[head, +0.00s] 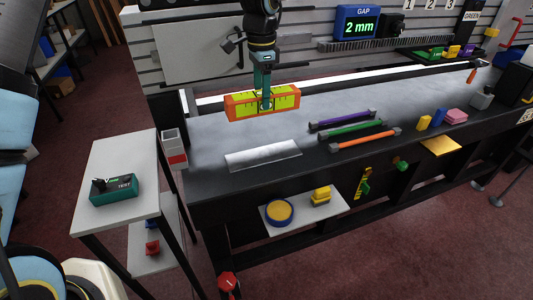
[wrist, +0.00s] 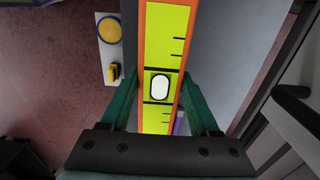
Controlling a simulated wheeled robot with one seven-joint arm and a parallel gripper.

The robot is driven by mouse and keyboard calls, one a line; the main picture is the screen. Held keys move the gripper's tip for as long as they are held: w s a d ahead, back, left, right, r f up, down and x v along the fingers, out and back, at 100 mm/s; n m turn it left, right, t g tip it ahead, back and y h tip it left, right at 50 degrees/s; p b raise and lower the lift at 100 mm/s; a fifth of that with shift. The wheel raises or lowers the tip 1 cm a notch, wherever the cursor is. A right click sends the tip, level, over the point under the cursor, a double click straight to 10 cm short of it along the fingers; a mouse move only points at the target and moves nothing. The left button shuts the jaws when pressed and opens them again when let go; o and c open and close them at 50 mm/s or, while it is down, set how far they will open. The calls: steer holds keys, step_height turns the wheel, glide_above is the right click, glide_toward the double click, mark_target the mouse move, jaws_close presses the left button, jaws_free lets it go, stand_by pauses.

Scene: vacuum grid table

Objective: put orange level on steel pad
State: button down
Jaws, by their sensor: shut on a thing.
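The orange level (head: 263,102) is a long orange block with yellow-green faces and a bubble vial. My gripper (head: 266,98) is shut on the level around its middle. The level looks held above the table. In the wrist view the level (wrist: 161,70) runs up the picture between my green fingers (wrist: 160,105). The steel pad (head: 262,155) is a flat, bright silver strip at the table's front left. It lies below and in front of the level in the head view, with nothing on it. I cannot make out the pad in the wrist view.
Purple (head: 342,119), green (head: 350,130) and orange (head: 365,139) bars lie right of the pad on the grey table (head: 215,130). A white side stand (head: 120,165) with a green tester (head: 114,189) is at left. A low shelf (head: 300,222) juts out in front.

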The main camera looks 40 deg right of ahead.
steer(key=b, duration=0.6)
glide_toward(264, 154)
steer(key=shift+a+f+p, duration=0.1)
steer(key=shift+f+p, duration=1.3)
steer(key=shift+f, duration=0.75)
steer(key=shift+f, duration=0.15)
steer(key=shift+c, duration=0.6)
jaws_free()
step_height(264, 154, up, 12)
steer(key=b, duration=0.3)
